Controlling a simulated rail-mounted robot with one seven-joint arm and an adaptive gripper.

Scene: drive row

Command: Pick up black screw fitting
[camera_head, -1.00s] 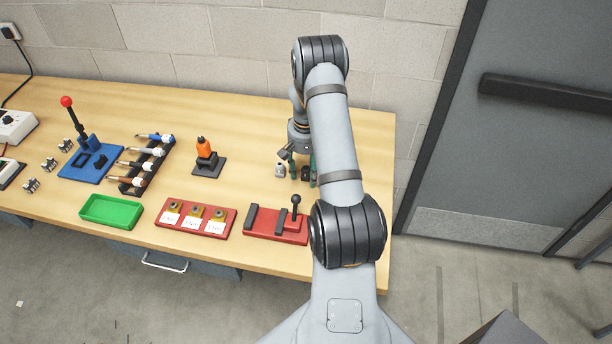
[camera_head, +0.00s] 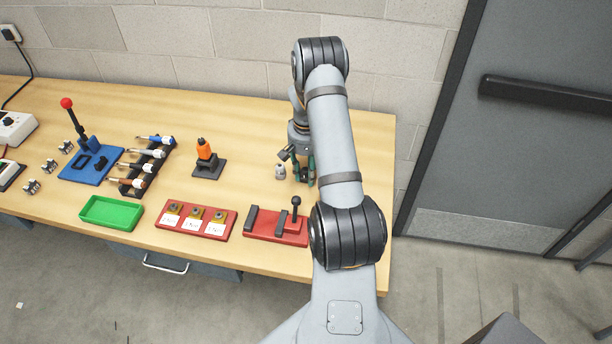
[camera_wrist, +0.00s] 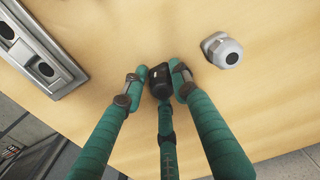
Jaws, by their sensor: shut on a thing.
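The black screw fitting (camera_wrist: 159,79) sits between the green fingertips of my gripper (camera_wrist: 158,84) in the wrist view. My gripper is shut on it, low at the tabletop; I cannot tell whether the fitting still touches the wood. In the head view my gripper (camera_head: 303,170) is at the right part of the workbench, partly behind my own arm, and the black fitting cannot be made out there. A light grey fitting (camera_wrist: 222,50) stands apart, to the right of the fingers in the wrist view. It also shows left of my gripper in the head view (camera_head: 280,172).
A grey metal strip with dark openings (camera_wrist: 42,50) lies at the wrist view's upper left.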

